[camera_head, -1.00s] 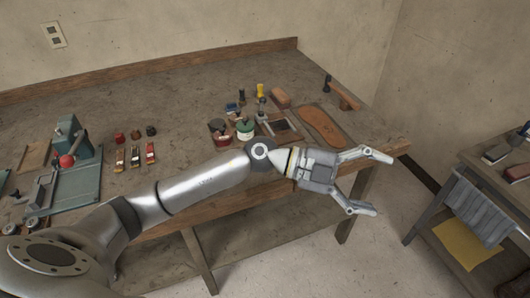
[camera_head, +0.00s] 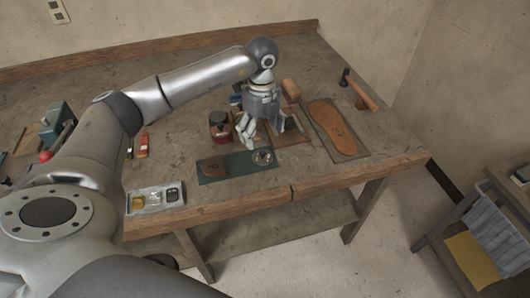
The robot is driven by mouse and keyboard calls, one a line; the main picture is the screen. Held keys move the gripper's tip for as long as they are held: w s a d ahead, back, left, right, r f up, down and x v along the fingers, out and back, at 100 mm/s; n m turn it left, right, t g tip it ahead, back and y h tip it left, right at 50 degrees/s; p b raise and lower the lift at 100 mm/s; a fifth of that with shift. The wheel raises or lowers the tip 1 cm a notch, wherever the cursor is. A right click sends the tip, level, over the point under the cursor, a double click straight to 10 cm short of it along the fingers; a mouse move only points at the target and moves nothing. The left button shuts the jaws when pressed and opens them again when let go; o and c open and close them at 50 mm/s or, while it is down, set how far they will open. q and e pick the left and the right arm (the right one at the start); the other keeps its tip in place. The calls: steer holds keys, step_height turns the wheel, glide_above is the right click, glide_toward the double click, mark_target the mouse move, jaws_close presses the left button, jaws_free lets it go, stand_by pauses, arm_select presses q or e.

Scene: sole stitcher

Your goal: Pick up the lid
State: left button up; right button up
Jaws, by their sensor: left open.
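My left gripper (camera_head: 261,134) is open and points down over the workbench, with its fingers spread above the area right of a dark jar with a red band (camera_head: 219,126). A small round metallic piece (camera_head: 263,157) lies on a green mat (camera_head: 239,164) just in front of the fingers; I cannot tell for sure whether it is the lid. A dark reddish item (camera_head: 213,166) lies at the mat's left end. The gripper hides part of the things behind it, where a green-and-white jar stood in view earlier. My right gripper is not in view.
A brown sole (camera_head: 332,125) on a dark board lies to the right, with a hammer (camera_head: 359,91) beyond it. A brown block (camera_head: 291,90) stands behind the gripper. A tray of small parts (camera_head: 155,198) sits near the front edge. A side table stands at right.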

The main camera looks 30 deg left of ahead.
mark_target(262, 152)
arm_select(q)
step_height(262, 152, down, 2)
steer(key=shift+s+f, duration=0.1)
steer(key=shift+f, duration=0.35)
step_height(262, 152, down, 4)
steer(key=shift+d+f+p, duration=0.1)
steer(key=shift+p, duration=1.05)
steer(key=shift+f, duration=0.5)
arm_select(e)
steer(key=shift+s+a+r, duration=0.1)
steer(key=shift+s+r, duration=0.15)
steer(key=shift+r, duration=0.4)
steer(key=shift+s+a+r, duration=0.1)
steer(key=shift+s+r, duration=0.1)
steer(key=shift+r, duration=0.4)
arm_select(q)
steer(key=c, duration=1.7)
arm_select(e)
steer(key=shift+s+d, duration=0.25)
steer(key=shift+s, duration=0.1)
